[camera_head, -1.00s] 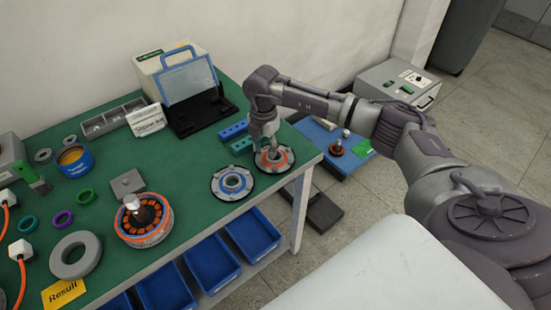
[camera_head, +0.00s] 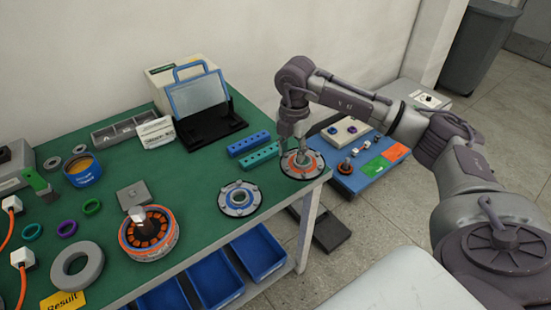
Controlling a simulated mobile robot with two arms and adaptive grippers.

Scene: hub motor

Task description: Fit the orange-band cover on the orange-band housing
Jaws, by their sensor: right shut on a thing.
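The orange-band cover (camera_head: 302,165), a round grey disc with an orange ring, is at the right end of the green bench. My right gripper (camera_head: 298,143) points down over it and is shut on its raised centre. The fingertips are small and partly hidden. I cannot tell whether the cover is clear of the bench top. The orange-band housing (camera_head: 150,240) stands open at the front left, with dark orange windings inside and a metallic post in its middle. My left gripper is out of view.
A blue-band cover (camera_head: 239,198) lies between the housing and my right gripper. Teal and blue hole blocks (camera_head: 258,158) lie behind it. A grey ring (camera_head: 77,265) is left of the housing. Blue bins (camera_head: 208,275) sit under the bench edge.

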